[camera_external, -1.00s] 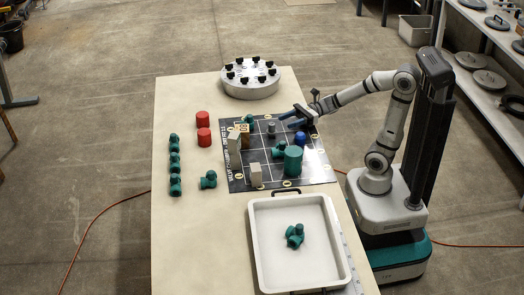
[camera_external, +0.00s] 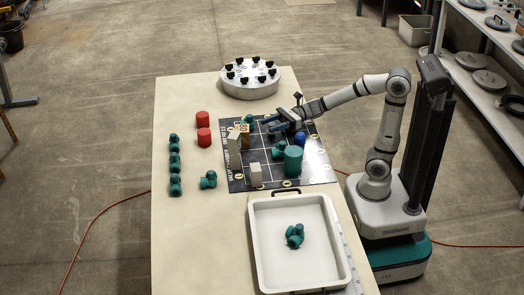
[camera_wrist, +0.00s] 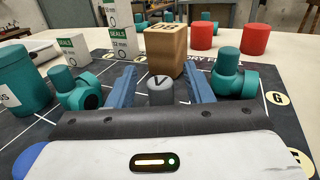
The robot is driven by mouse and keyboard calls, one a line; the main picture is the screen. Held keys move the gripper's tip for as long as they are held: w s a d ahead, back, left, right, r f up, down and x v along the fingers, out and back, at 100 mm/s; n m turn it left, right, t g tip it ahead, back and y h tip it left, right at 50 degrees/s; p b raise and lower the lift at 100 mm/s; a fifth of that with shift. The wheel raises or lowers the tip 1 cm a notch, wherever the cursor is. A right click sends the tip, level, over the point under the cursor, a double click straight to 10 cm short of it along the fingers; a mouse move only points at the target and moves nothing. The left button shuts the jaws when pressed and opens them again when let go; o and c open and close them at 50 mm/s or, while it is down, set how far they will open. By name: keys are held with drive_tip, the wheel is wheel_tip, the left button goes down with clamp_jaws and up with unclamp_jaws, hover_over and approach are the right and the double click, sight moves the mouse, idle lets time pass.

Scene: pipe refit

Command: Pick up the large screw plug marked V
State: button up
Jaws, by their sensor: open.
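The large screw plug marked V (camera_wrist: 160,90) is a short grey cylinder with a dark V on its top, standing on the black gridded board. In the wrist view it stands between the two blue fingers of my gripper (camera_wrist: 159,88), which is open with a gap on each side of the plug. In the external view my gripper (camera_external: 276,125) is low over the board's upper middle and hides the plug.
A wooden block (camera_wrist: 167,48) stands just behind the plug. Green pipe fittings stand to the left (camera_wrist: 77,90) and right (camera_wrist: 232,75) of the fingers. A green cylinder (camera_external: 293,159) and blue piece (camera_external: 300,138) are nearby. A white tray (camera_external: 257,240) lies in front.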

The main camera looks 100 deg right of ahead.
drive_tip(key=shift+c, duration=0.3)
clamp_jaws()
